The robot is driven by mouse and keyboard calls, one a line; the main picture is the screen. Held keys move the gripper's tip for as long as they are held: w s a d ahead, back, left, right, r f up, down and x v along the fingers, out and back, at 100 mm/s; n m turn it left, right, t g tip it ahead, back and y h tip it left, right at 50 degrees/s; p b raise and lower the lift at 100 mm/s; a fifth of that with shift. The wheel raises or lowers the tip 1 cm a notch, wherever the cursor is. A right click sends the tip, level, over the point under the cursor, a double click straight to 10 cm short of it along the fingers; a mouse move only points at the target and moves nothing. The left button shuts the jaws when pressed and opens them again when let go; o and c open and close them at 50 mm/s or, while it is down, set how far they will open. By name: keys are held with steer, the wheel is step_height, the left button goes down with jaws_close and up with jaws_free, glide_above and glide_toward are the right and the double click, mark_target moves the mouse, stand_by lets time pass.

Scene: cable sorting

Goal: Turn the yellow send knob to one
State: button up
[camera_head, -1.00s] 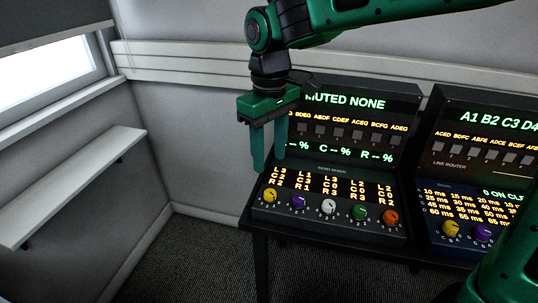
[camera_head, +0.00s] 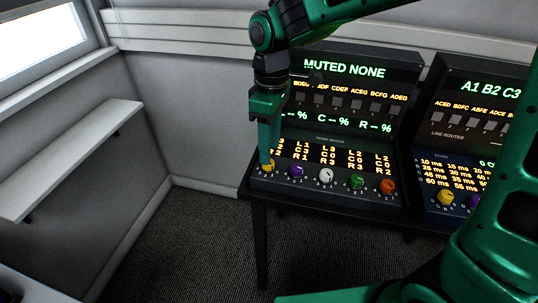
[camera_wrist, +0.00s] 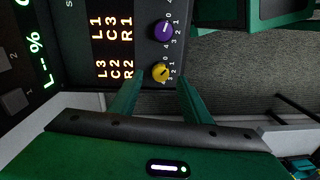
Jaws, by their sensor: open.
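The yellow send knob (camera_head: 268,166) is at the left end of the knob row on the left console, below the lit send display. In the wrist view the yellow knob (camera_wrist: 160,73) shows with digits around it. My gripper (camera_head: 268,152) is open and points down just above the yellow knob, partly covering it in the head view. In the wrist view its two fingers (camera_wrist: 158,92) stand on either side of the space in front of the knob. I cannot tell whether they touch it. The exact digit at the pointer is too small to read.
A purple knob (camera_head: 297,171) sits close to the right of the yellow one, then white (camera_head: 326,175), green (camera_head: 357,181) and orange (camera_head: 388,187) knobs. A second console (camera_head: 462,150) with its own knobs stands to the right. A wall shelf (camera_head: 75,150) is at the left.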

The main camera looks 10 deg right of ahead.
mark_target(270, 168)
steer(key=shift+s+f, duration=0.1)
steer(key=shift+f, duration=1.9)
steer(key=c, duration=1)
steer(key=shift+m, duration=1.5)
steer(key=shift+c, duration=0.2)
steer(key=shift+r, duration=0.1)
steer(key=o, duration=1)
steer(key=shift+o, duration=0.2)
